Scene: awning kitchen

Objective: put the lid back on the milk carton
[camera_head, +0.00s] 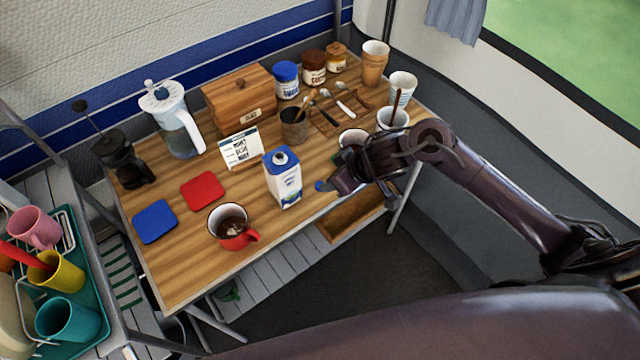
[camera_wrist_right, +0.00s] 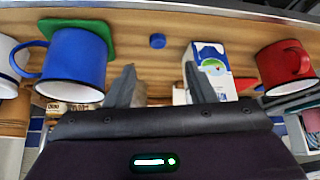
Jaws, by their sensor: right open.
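The milk carton (camera_head: 284,183), white and blue with an open spout on its blue top, stands upright on the wooden table; it also shows in the right wrist view (camera_wrist_right: 212,72). The small blue lid (camera_head: 321,186) lies on the table just right of the carton, near the front edge. It shows in the right wrist view (camera_wrist_right: 158,41), beyond and between the fingertips. My right gripper (camera_head: 335,182) is open and empty close to the lid; its fingers (camera_wrist_right: 160,74) are apart from it. My left gripper is out of view.
A blue mug (camera_wrist_right: 74,62) on a green coaster (camera_wrist_right: 105,38) stands beside my right gripper. A red mug (camera_head: 231,229) with dark drink stands left of the carton. A menu card (camera_head: 240,149) and brown cup (camera_head: 294,126) stand behind.

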